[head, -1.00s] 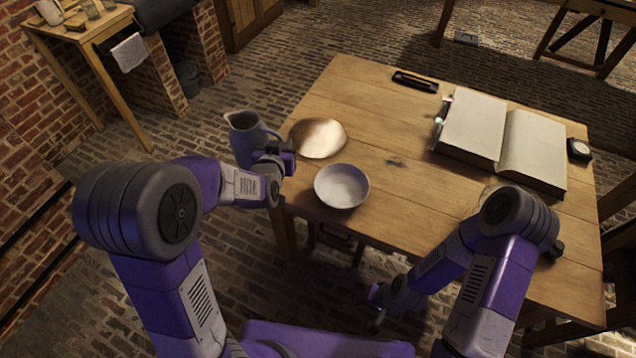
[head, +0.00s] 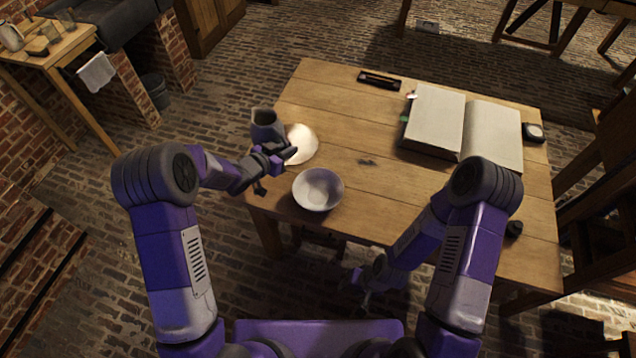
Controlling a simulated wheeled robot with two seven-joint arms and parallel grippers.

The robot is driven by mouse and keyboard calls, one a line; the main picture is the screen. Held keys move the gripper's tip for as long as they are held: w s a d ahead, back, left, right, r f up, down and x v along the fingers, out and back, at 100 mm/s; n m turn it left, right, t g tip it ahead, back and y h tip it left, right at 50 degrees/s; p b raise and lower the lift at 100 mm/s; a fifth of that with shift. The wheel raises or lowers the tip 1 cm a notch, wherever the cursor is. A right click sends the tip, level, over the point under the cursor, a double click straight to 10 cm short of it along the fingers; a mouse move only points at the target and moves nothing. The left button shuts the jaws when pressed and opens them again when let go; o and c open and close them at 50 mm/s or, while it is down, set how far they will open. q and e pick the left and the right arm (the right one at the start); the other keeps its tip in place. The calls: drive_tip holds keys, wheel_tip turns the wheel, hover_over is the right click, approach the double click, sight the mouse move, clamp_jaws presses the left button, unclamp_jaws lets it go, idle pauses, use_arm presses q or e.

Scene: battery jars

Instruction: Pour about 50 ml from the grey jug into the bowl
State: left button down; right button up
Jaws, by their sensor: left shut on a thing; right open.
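The grey jug (head: 267,127) is in the head view at the table's left edge, its dark mouth facing up. My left gripper (head: 274,154) is shut on it, on the near side; the fingers partly hide the jug's lower part. The bowl (head: 318,188), pale and round, stands on the table near its front left edge, to the right of and nearer than the jug. Its inside looks empty. My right gripper (head: 368,284) is open and low, in front of the table's near edge, away from the bowl.
A pale round disc (head: 301,145) lies beside the jug on the wooden table (head: 400,205). A large open book (head: 463,128) covers the back right. A dark case (head: 379,80) lies at the back, and a small dark round item (head: 534,132) at the right. The table's middle is clear.

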use_arm(q)
drive_tip(key=s+f+m+g+h+p, duration=0.1)
drive_tip(key=s+d+f+m+g+h+p, duration=0.1)
drive_tip(key=f+m+p, duration=0.1)
drive_tip(key=f+m+g+h+p, duration=0.1)
drive_tip(key=f+g+p, duration=0.1)
drive_tip(key=shift+s+d+m+h, duration=0.3)
drive_tip(key=shift+s+h, duration=0.1)
